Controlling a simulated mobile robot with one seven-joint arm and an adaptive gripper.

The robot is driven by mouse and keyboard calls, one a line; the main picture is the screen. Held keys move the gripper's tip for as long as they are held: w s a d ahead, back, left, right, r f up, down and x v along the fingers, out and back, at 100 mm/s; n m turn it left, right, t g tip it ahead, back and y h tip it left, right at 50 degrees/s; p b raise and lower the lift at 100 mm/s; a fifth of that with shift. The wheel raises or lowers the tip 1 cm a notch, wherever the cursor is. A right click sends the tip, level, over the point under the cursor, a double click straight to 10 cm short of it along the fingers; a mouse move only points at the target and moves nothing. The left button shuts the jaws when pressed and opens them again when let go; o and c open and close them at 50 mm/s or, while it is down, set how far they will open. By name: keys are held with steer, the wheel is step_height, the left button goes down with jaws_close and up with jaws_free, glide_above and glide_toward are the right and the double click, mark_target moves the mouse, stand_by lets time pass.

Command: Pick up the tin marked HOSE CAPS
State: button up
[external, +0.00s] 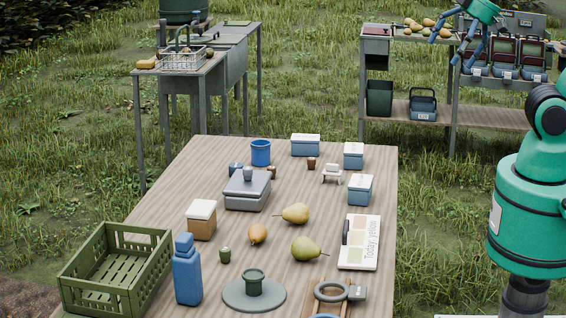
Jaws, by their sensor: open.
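Several tins with pale lids stand on the wooden table, and no marking reads clearly enough to tell which says HOSE CAPS. One blue tin (305,147) is at the far edge, a second blue tin (353,158) is right of it, and a third blue tin (360,191) is nearer on the right side. A brown tin (201,225) stands on the left. My gripper (447,50) is at the upper right, its blue fingers apart and pointing down-left. It looks empty and is away from all the tins.
The table (190,180) also holds pears (307,248), a green crate (118,270), a blue bottle (187,275), a grey lidded box (247,192), a blue cup (261,152) and a colour card (359,242). A shelf (470,116) and a sink stand (200,80) are behind.

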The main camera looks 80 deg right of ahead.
steer(key=shift+w, duration=0.1)
steer(key=m+g+b, duration=0.1)
steer(key=b, duration=0.4)
glide_above(362, 181)
steer(key=s, duration=0.5)
step_height(362, 181, down, 34)
steer(key=shift+w+a+f, duration=0.15)
steer(key=shift+f, duration=0.1)
steer(key=shift+b+x, duration=1.6)
steer(key=shift+x, duration=2.6)
steer(key=shift+f, duration=0.1)
